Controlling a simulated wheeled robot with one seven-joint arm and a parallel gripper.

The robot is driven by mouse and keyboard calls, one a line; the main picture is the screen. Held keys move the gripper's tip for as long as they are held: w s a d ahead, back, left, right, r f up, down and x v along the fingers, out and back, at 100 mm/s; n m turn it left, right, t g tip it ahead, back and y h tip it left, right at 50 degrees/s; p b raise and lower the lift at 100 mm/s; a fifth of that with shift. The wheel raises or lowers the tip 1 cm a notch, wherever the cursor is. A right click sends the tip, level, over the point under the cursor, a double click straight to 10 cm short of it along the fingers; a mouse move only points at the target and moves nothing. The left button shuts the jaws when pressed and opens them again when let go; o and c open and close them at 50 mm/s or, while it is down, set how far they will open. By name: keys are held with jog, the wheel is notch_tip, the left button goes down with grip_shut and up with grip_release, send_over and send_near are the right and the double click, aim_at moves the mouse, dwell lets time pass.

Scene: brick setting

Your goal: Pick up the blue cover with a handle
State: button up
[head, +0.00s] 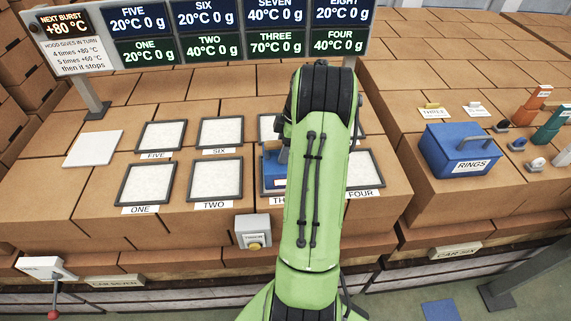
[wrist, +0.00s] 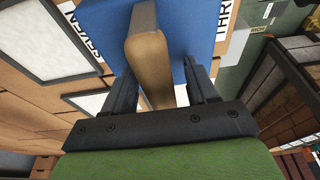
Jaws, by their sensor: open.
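A blue cover (head: 272,170) stands on the pad labelled THREE, mostly hidden behind my arm in the head view. In the wrist view the blue cover (wrist: 192,38) fills the top middle, with a tan bar handle (wrist: 150,62) rising towards the camera. My gripper (wrist: 160,82) is open, with one dark finger on each side of the handle; gaps show and it does not grip it. I cannot tell how deep the fingers reach. My gripper is hidden in the head view. A blue box (head: 460,152) labelled RINGS, with a grey handle, stands at the right.
Framed pale pads lie in two rows, including ONE (head: 146,184), TWO (head: 215,180) and FIVE (head: 161,136). A display board (head: 200,35) stands behind them. A grey button box (head: 253,232) sits at the front edge. Orange and teal items (head: 535,105) stand at far right.

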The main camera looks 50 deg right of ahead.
jog(key=shift+f+b, duration=0.2)
jog(key=shift+b, duration=0.1)
grip_shut()
dwell(1.3)
jog(key=shift+w+r, duration=0.1)
jog(key=shift+r, duration=0.1)
